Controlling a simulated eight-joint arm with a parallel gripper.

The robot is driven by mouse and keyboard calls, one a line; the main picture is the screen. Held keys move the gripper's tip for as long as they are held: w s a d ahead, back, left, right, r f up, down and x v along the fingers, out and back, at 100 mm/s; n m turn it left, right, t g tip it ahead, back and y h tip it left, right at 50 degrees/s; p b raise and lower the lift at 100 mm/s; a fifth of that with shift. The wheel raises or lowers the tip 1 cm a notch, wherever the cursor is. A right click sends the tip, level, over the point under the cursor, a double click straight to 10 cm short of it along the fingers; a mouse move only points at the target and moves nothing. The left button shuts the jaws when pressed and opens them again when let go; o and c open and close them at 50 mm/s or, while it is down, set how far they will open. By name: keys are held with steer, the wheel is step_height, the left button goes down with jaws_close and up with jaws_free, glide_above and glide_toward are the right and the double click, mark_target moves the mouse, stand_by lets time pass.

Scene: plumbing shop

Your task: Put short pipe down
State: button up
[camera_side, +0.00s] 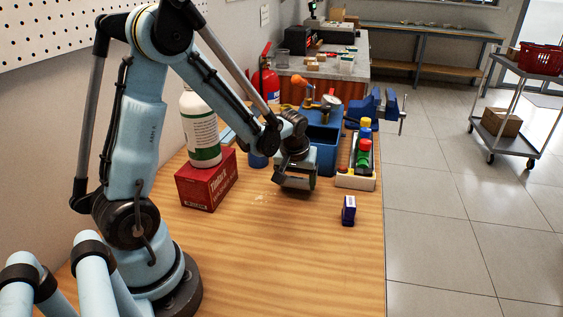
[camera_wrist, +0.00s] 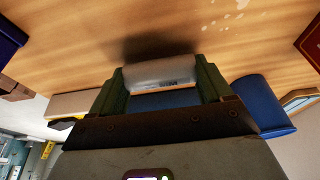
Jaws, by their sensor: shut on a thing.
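The short pipe (camera_wrist: 160,73) is a pale grey cylinder with small dark print on its side. In the wrist view it lies crosswise between the two green fingers of my gripper (camera_wrist: 161,82), which are shut on it. A dark shadow falls on the wood right beside the pipe, so it is close to the table; I cannot tell whether it touches. In the side view my gripper (camera_side: 294,182) is low over the wooden table (camera_side: 290,250), pointing down. The pipe is hard to make out there.
A red box (camera_side: 206,180) with a white and green bottle (camera_side: 201,130) on it stands to the left. A blue bin (camera_side: 324,135) is behind, a tray (camera_side: 356,182) with coloured parts to the right. A small blue box (camera_side: 348,210) stands near the right edge. The front table is clear.

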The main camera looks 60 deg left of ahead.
steer(key=shift+f, duration=0.55)
steer(key=o, duration=1)
steer(key=shift+o, duration=0.2)
steer(key=v, duration=1.2)
steer(key=s+d+r+m+t+h, duration=0.2)
steer(key=s+d+m+t, duration=0.2)
steer(key=d+m, duration=0.5)
steer(key=s+d, duration=0.1)
steer(key=s, duration=0.1)
steer(key=shift+s+d+t+h, duration=0.3)
steer(key=shift+s, duration=0.05)
